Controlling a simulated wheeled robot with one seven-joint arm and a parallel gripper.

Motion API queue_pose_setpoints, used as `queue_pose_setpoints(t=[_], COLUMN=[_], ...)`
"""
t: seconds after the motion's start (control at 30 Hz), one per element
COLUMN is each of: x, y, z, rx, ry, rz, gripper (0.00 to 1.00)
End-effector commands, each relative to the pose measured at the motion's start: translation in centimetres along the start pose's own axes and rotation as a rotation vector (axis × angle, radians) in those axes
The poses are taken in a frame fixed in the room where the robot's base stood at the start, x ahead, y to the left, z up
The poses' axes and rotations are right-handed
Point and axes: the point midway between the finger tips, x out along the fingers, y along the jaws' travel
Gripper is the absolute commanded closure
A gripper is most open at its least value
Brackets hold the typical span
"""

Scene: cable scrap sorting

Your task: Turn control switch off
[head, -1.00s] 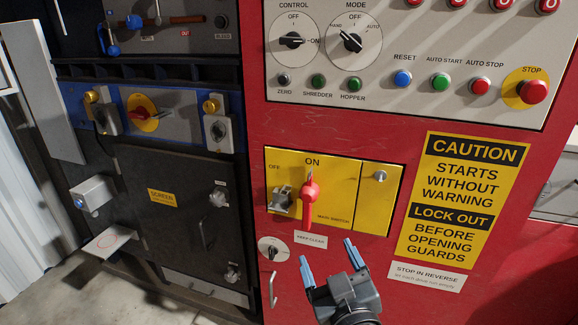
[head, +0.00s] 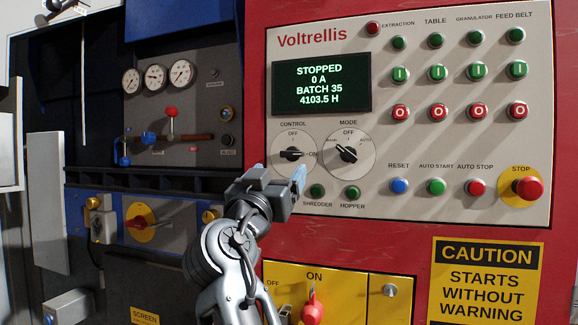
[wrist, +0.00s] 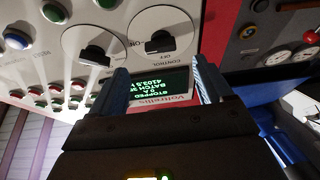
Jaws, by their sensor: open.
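The control switch (head: 292,154) is a black knob on a round light dial in the head view, with its pointer turned right to ON. In the wrist view the control switch (wrist: 158,43) appears upside down, beyond the fingertips. My gripper (head: 279,172) is open and empty, just below and in front of the dial in the head view. Its two blue fingers also frame a gap in the wrist view (wrist: 163,82). The knob looks apart from both fingers; the exact distance is unclear.
The mode switch (head: 347,154) sits close to the right. Shredder (head: 317,191) and hopper (head: 353,192) buttons lie just below, near my fingers. The stop button (head: 528,188) is far right. The display (head: 321,84) reads STOPPED. The red main switch handle (head: 312,310) is below.

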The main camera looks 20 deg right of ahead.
Motion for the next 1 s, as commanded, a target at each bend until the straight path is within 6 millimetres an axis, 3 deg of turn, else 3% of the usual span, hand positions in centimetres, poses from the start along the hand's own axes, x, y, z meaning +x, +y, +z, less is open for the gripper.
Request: queue_pose_setpoints(t=[0.53,0.93,1.0], x=[6.9,7.8,7.8], y=[0.1,0.0,0.0], z=[-0.2,-0.1,-0.1], rx=[0.0,-0.001,-0.001], ry=[0.0,0.001,0.001], rz=[0.003,0.001,0.001], gripper=[0.21,0.21,0.26])
